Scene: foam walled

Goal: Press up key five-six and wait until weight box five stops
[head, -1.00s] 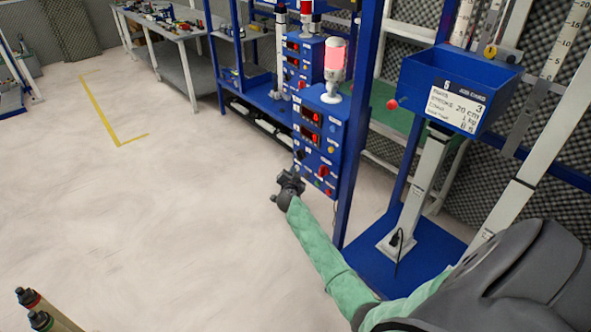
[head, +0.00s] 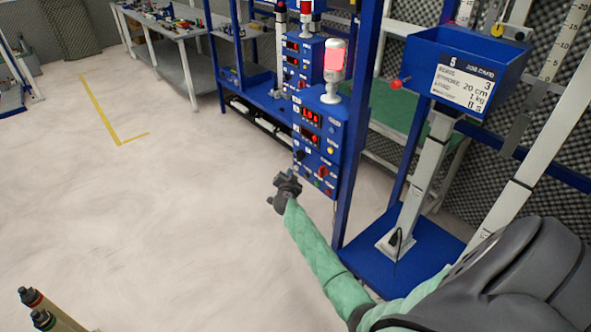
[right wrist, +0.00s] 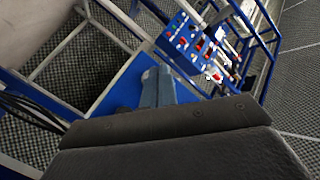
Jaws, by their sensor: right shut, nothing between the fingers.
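The blue weight box five (head: 490,55), with a white label marked 5, stands on a pale column (head: 431,150) at the right. The blue control panel (head: 309,171), with lit red displays and several small keys, hangs left of it; a red lamp (head: 334,58) glows on top. I cannot read which key is up five-six. My right gripper (head: 287,175) is shut and empty, close to the panel's lower left edge; no contact with a key shows. The right wrist view shows the panel (right wrist: 188,38) beyond the wrist. My left gripper is not in view.
A second blue control panel (head: 301,60) stands behind the first. A blue frame post (head: 357,130) rises between panel and box. A blue base plate (head: 385,262) lies under the column. A grey table (head: 175,32) stands far back. The floor at left is open.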

